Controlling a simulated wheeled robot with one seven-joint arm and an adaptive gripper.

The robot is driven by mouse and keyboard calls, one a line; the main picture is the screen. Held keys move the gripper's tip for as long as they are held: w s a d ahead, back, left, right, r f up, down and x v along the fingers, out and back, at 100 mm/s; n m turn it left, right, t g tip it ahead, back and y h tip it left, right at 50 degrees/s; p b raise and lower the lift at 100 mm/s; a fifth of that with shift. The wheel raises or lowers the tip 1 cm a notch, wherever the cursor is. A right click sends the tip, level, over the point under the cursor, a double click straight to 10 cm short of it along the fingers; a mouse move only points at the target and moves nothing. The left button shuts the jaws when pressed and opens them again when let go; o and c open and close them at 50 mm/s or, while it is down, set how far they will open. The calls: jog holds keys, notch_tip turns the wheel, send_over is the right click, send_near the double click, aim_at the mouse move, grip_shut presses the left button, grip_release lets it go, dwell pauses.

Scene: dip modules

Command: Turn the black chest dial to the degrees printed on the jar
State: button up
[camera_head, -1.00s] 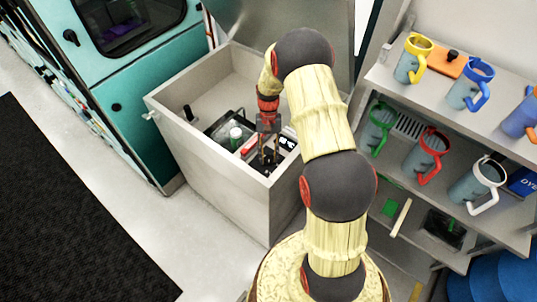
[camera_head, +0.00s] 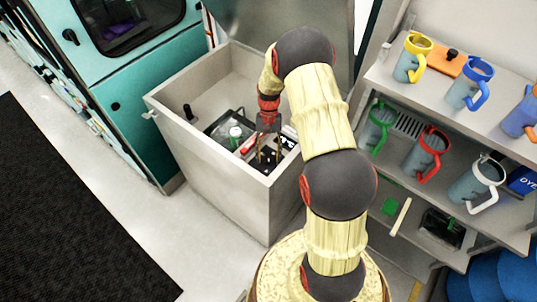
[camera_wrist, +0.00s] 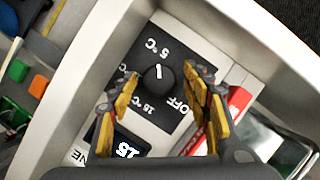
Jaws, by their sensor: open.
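The black dial (camera_wrist: 158,77) sits on a dark panel inside the grey chest (camera_head: 225,188). Its white mark points up in the wrist view, roughly toward the printed "5 °C". Another degree label and "OFF" are printed around the dial. A small display (camera_wrist: 122,148) beside it seems to read 15. My gripper (camera_wrist: 160,78) is open, with yellow-padded fingers on either side of the dial, apart from it. In the head view my gripper (camera_head: 268,154) reaches down into the chest.
The chest walls stand close around the gripper, with the raised lid (camera_head: 285,28) behind. A red-and-white item (camera_wrist: 240,100) lies beside the panel. Shelves with several colored-handle mugs (camera_head: 425,155) stand right; a teal cabinet (camera_head: 130,85) stands left.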

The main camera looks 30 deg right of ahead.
jog(key=v, duration=1.2)
jog(key=shift+w, duration=0.1)
dwell(0.4)
jog(key=s+a+r+n+t+h+b, duration=0.1)
jog(key=s+a+r+n+t+b, duration=0.2)
jog(key=s+a+r, duration=0.5)
jog(key=s+a+r+n+t+h+b, duration=0.1)
jog(key=s+a+r+n+t+b, duration=0.2)
jog(key=s, duration=1.3)
jog(key=a+r+t+b, duration=0.1)
jog(key=a+r+t, duration=0.2)
jog(key=a+r, duration=0.3)
notch_tip(320, 180, up, 2)
jog(key=shift+s+r+n+h, duration=0.2)
jog(key=shift+s+n+h, duration=0.1)
jog(key=shift+s, duration=0.05)
jog(key=shift+a, duration=0.1)
jog(key=shift+c, duration=0.2)
